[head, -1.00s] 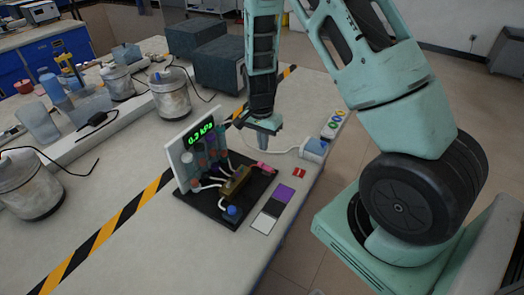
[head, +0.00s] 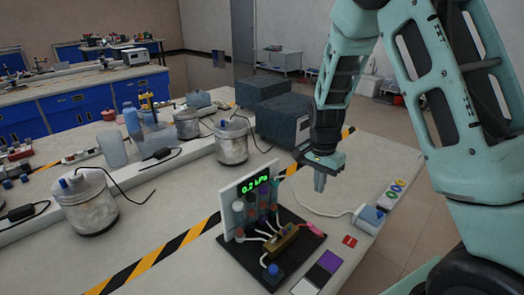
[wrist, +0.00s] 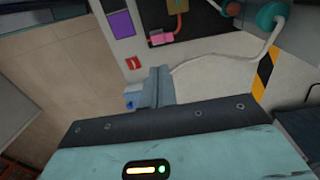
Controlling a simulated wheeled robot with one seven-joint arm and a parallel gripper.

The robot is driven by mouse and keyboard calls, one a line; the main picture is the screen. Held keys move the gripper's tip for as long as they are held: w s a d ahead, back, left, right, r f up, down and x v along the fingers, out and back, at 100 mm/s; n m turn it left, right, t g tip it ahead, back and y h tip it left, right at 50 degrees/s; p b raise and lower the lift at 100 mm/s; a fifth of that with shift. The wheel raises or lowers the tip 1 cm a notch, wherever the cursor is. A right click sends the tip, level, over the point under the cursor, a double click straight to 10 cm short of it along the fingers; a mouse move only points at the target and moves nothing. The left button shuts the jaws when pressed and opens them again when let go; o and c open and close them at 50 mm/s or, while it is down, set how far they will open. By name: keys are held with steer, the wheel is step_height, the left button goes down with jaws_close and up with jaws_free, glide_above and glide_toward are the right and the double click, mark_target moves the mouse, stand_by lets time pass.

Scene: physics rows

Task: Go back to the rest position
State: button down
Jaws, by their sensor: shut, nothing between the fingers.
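My gripper (head: 319,179) is shut and empty. It hangs pointing down above the table, behind the small apparatus with the green display reading 0.2 kPa (head: 256,185). In the wrist view my gripper (wrist: 156,88) shows its closed fingers over the pale table top. The apparatus stands on a black base (head: 262,260) with tubes, a brass-coloured block (head: 285,238) and a blue knob (head: 273,272). A pink piece (head: 312,229) sits at the base's right edge and also shows in the wrist view (wrist: 161,38).
Dark boxes (head: 283,123) stand behind my gripper. Metal canisters (head: 232,142) with black cables stand to the left. A white-and-blue box (head: 369,218) and a panel with coloured rings (head: 393,194) lie near the right edge. A red tag (head: 349,241) and a purple square (head: 329,261) lie nearer.

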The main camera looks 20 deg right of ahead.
steer(key=s+a+r+n+y, duration=0.1)
steer(key=s+a+r+n, duration=0.15)
steer(key=a, duration=0.35)
steer(key=s+a+r+n, duration=0.1)
steer(key=a+r+n, duration=0.15)
steer(key=a, duration=0.25)
steer(key=s+a+r+n, duration=0.3)
steer(key=s+a+n, duration=0.4)
steer(key=s, duration=0.3)
steer(key=s+a+r+n, duration=0.3)
steer(key=s+a+n, duration=0.5)
steer(key=s+n, duration=0.1)
steer(key=shift+s+n+t, duration=0.3)
steer(key=shift+s+n, duration=0.1)
steer(key=shift+s, duration=0.25)
steer(key=shift+r, duration=0.1)
